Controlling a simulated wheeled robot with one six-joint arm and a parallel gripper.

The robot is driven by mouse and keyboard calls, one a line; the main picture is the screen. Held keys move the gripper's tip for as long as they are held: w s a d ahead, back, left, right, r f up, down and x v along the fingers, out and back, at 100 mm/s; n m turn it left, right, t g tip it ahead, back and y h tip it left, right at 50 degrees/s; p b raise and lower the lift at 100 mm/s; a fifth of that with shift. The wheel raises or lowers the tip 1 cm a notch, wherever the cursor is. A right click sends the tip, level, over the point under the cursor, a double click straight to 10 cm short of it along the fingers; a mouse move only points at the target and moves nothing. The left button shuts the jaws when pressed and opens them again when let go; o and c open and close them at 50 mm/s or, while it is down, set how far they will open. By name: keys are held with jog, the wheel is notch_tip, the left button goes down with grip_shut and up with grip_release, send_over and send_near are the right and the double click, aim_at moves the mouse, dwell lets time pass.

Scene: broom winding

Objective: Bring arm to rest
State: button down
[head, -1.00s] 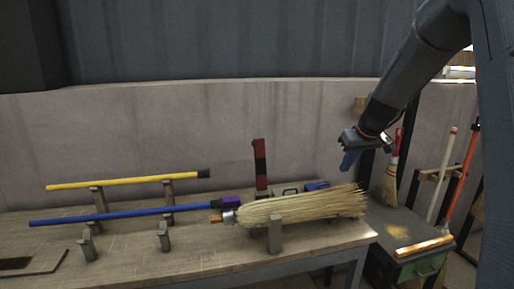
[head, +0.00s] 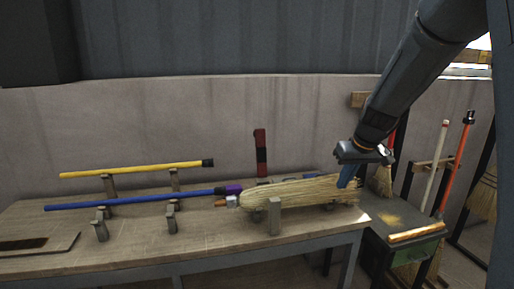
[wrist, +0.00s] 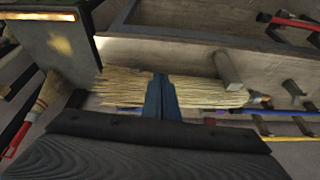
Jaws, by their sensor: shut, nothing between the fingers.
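My gripper (head: 348,176) is shut and empty. In the head view it hangs at the right end of the bench, by the bristle tips of a straw broom. The wrist view shows the blue fingers (wrist: 161,98) together in front of the bristles; I cannot tell the exact gap. The broom's straw head (head: 300,192) lies on the bench, resting on a wooden post (head: 274,216). My arm reaches down from the upper right.
A yellow pole (head: 130,170) lies on stands at the back of the workbench (head: 190,248). A red and black upright (head: 260,152) stands behind the broom. A dark green cabinet (head: 400,225) stands to the right, near hanging brooms and an orange pole (head: 456,165). Space above the bench is free.

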jog(key=s+a+f+g+b, duration=0.1)
jog(key=s+a+f+b, duration=0.1)
jog(key=s+f, duration=0.3)
jog(key=s+a+f+m+g+b, duration=0.1)
jog(key=s+a+f+b, duration=0.1)
jog(key=s, duration=1.2)
jog(key=s+a+f+m+g+h+b, duration=0.1)
jog(key=s+a+f+g+b, duration=0.1)
jog(key=s+f, duration=0.5)
jog(key=s+a, duration=0.1)
jog(key=s, duration=0.2)
jog(key=shift+a+f, duration=0.25)
jog(key=shift+f, duration=0.1)
